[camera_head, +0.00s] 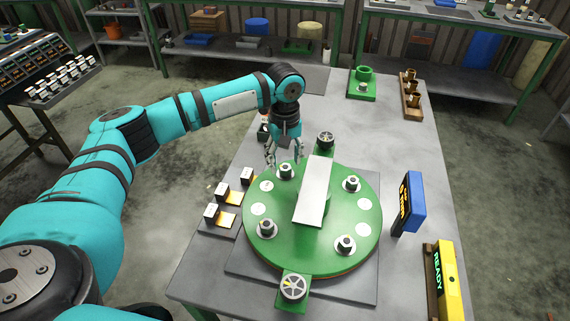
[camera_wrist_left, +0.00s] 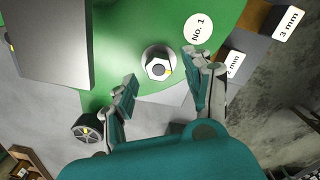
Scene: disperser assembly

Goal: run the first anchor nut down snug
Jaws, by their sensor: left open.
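The green round disperser plate (camera_head: 262,235) lies on a grey base on the table, with several nuts on studs around it and a pale grey bar across its middle. My left gripper (camera_head: 284,160) is over the plate's far edge, close to the far-left nut (camera_head: 285,170). In the left wrist view this nut (camera_wrist_left: 158,68) is a hex nut on a round washer, beside a white label (camera_wrist_left: 198,28) reading "No. 1". The left gripper's fingers (camera_wrist_left: 166,90) are apart, on either side of and just short of the nut, not touching it. My right gripper is not seen.
Blocks labelled by thickness (camera_head: 217,213) stand at the table's left edge. Handwheels sit at the plate's far (camera_head: 326,139) and near (camera_head: 293,287) ends. A blue display (camera_head: 411,203) and a yellow READY box (camera_head: 446,280) stand at right.

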